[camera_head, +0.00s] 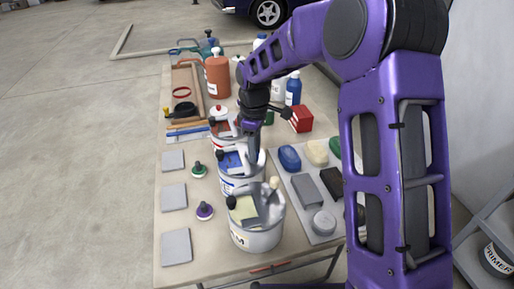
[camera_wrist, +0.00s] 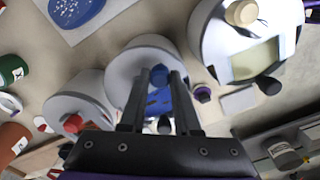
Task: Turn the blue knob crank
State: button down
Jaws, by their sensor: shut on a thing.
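The middle can (camera_head: 240,184) is white with a blue panel in its open top. It also shows in the wrist view (camera_wrist: 125,70), where its blue knob (camera_wrist: 159,74) sits between the tips of my gripper (camera_wrist: 160,80). The fingers are shut on the knob. In the head view my gripper (camera_head: 253,150) reaches down from above to the right side of this can's top and hides the blue knob. A dark knob (camera_wrist: 165,125) shows on the same can, nearer the gripper's palm.
A can with a yellow panel (camera_head: 256,236) stands in front, and one with a red panel (camera_head: 220,142) behind. A grey tray (camera_head: 300,222) with blocks lies to the right. Orange (camera_head: 217,76) and blue (camera_head: 293,90) bottles stand farther back. Grey squares (camera_head: 175,246) line the left edge.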

jog(key=shift+s+a+m, duration=0.1)
jog(key=shift+a+m, duration=0.15)
jog(key=shift+m, duration=0.35)
jog(key=c, duration=0.6)
grip_release()
jog(key=shift+r, duration=0.1)
notch_tip(320, 180, up, 17)
jog(key=shift+r+p, duration=0.1)
jog(key=shift+p, duration=1.05)
